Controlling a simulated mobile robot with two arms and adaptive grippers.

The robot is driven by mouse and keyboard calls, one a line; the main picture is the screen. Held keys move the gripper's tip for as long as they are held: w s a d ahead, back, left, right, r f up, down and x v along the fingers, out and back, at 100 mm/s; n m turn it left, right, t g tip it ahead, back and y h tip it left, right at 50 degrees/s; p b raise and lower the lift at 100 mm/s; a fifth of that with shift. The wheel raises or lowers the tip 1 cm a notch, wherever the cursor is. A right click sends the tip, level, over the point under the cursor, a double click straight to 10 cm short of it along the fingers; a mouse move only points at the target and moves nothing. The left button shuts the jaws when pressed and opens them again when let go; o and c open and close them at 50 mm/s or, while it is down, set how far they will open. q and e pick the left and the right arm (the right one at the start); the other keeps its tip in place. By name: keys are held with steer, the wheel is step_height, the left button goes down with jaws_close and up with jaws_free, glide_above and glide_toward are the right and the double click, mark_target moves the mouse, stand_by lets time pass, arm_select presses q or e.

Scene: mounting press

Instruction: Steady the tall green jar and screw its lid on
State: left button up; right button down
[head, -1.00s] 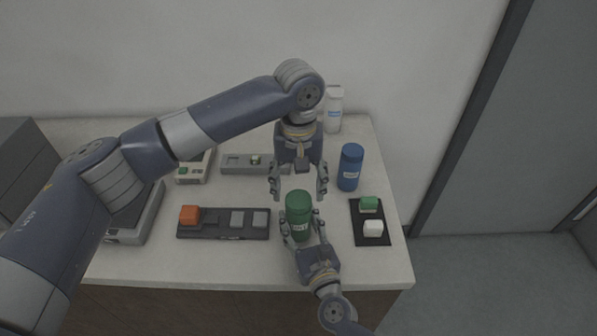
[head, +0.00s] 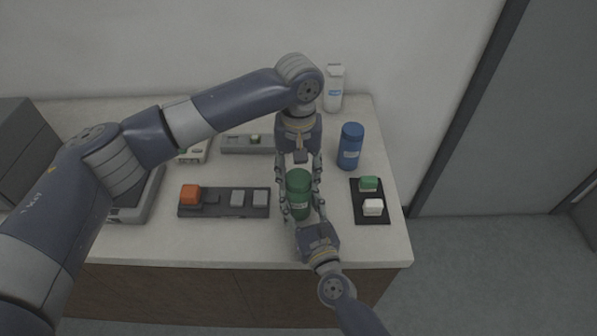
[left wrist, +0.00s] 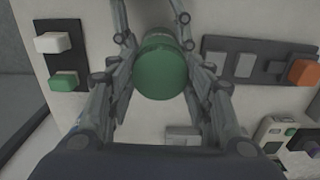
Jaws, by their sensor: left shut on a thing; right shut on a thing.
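The tall green jar (head: 300,210) stands upright near the front of the white table, with a label on its side. Its green lid (head: 299,180) is on top; how far it is screwed down cannot be told. My left gripper (head: 300,187) reaches from behind and is shut on the lid, a finger on each side. In the left wrist view, the round green lid (left wrist: 161,72) sits between the fingers. My right gripper (head: 302,214) is shut around the jar's body from the front. The fingers partly hide the jar.
A blue jar (head: 350,147) and a white bottle (head: 333,90) stand behind to the right. A black pad (head: 370,196) with green and white blocks lies at right. A dark strip (head: 225,211) with an orange block (head: 189,194) lies at left. Devices stand further left.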

arm_select(q)
steer(key=m, duration=2)
steer(key=shift+m, duration=0.4)
steer(key=o, duration=1.2)
steer(key=shift+o, duration=0.2)
step_height(320, 180, up, 12)
